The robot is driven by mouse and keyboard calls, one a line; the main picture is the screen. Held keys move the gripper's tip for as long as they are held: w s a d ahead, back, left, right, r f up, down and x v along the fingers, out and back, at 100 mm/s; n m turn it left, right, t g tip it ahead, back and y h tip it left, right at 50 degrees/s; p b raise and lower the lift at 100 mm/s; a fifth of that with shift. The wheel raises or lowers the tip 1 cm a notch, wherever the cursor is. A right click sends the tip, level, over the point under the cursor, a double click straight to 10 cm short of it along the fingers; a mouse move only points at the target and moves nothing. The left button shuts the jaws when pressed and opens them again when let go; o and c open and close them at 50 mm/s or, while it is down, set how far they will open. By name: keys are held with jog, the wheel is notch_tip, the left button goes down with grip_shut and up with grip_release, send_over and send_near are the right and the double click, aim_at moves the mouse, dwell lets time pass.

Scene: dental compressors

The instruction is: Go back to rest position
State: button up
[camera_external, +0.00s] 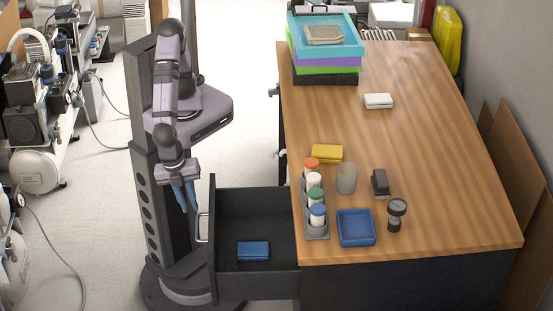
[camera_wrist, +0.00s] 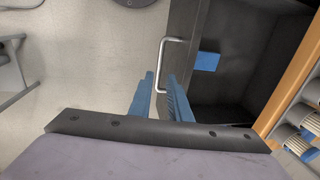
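My gripper (camera_external: 186,197) hangs pointing down, just left of the open drawer (camera_external: 230,281) and above its handle (camera_external: 203,228). The drawer is pulled out from the wooden desk. A blue box (camera_external: 253,250) lies inside it, and it also shows in the wrist view (camera_wrist: 207,61).
On the desk (camera_external: 420,140) are a bottle rack (camera_external: 318,236), blue tray (camera_external: 356,228), gauge (camera_external: 396,214), cup (camera_external: 347,178), dark stapler-like item (camera_external: 380,184), yellow box (camera_external: 327,154), white box (camera_external: 379,101) and stacked trays (camera_external: 325,60). Compressors (camera_external: 37,168) stand left.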

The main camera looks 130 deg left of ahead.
jog(key=s+a+f+g, duration=0.2)
jog(key=s+a, duration=0.4)
jog(key=s, duration=0.2)
jog(key=w+a+r+n+p, duration=0.1)
jog(key=a+r+n, duration=0.3)
jog(key=a, duration=0.5)
jog(key=w+a+r+n+h+p, duration=0.1)
jog(key=a+r+n+p, duration=0.3)
jog(key=a, duration=0.5)
jog(key=shift+r+n+h, duration=0.3)
jog(key=shift+r+n, duration=0.3)
jog(key=shift+r, duration=0.15)
